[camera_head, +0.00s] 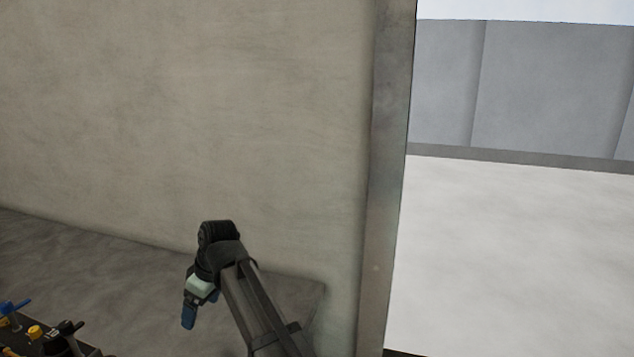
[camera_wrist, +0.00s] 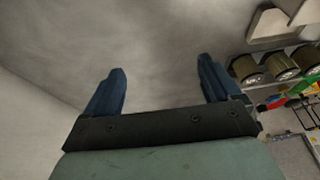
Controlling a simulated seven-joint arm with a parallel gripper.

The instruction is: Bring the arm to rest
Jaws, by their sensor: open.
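My gripper (camera_wrist: 160,92) shows in the wrist view with its two blue fingers wide apart and nothing between them. In the head view my gripper (camera_head: 189,314) hangs at the end of my dark arm, low and left of centre, with its blue fingertips pointing down. The arm is bent at the wrist, in front of the beige wall (camera_head: 190,110) and above the grey floor. I cannot tell from the head view how far the fingers are from any surface.
Blue and yellow handled parts (camera_head: 35,331) stand at the lower left. A metal door post (camera_head: 388,180) rises right of the arm, with a bright open area beyond. The wrist view shows several cylindrical parts (camera_wrist: 285,68) on a shelf at right, with colored items below.

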